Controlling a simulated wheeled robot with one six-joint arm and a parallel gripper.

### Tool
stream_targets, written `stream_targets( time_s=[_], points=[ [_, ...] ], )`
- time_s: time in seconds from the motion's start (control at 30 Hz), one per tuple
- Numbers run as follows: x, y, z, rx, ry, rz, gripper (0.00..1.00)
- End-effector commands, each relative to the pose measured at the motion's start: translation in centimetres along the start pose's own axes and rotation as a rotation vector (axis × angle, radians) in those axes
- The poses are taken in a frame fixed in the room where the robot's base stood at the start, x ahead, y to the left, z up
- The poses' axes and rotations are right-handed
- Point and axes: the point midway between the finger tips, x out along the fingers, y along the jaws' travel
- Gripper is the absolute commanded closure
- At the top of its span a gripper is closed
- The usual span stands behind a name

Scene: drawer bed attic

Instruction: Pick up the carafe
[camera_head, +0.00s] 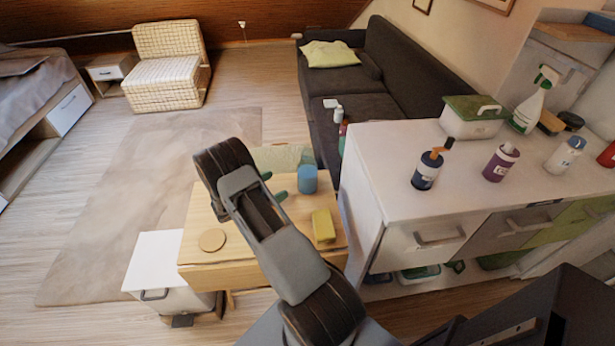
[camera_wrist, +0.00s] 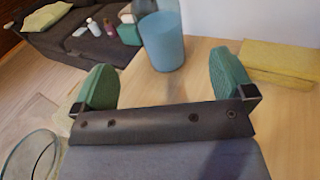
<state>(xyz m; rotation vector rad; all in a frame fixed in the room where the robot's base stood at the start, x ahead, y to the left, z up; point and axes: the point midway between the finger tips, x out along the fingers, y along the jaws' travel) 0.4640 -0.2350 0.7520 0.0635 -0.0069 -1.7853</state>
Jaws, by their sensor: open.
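No vessel is plainly recognisable as a carafe. A blue, slightly see-through tumbler-like vessel (camera_head: 307,179) stands upright on the small wooden table (camera_head: 192,211). It also shows in the wrist view (camera_wrist: 163,42), ahead of the gap between my fingers and apart from them. A clear glass vessel (camera_wrist: 32,152) shows at the lower left of the wrist view, cut off by the frame; I cannot tell its full shape. It cannot be made out in the head view. My gripper (camera_head: 273,186) is open and empty, its green fingers (camera_wrist: 163,80) low over the table.
A yellow block (camera_head: 323,226) lies right of my arm, and a round coaster (camera_head: 212,240) lies left. A white cabinet (camera_head: 365,208) with bottles on top stands close on the right. A dark sofa (camera_head: 350,88) stands behind. A white bin (camera_head: 155,262) stands at the table's left.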

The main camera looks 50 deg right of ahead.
Motion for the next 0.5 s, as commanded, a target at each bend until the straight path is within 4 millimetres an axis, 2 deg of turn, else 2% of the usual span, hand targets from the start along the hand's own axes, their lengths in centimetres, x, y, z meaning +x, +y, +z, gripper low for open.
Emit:
stream_targets(
  time_s=[0.03, 0.13, 0.5],
  points=[
    [0.2, 0.1, -0.8, -0.016, -0.014, 0.012, 0.0],
    [1.2, 0.3, -1.3, -0.034, -0.034, 0.027, 0.0],
    [7.3, 0.5, -1.2, -0.04, -0.039, 0.032, 0.0]
  ],
)
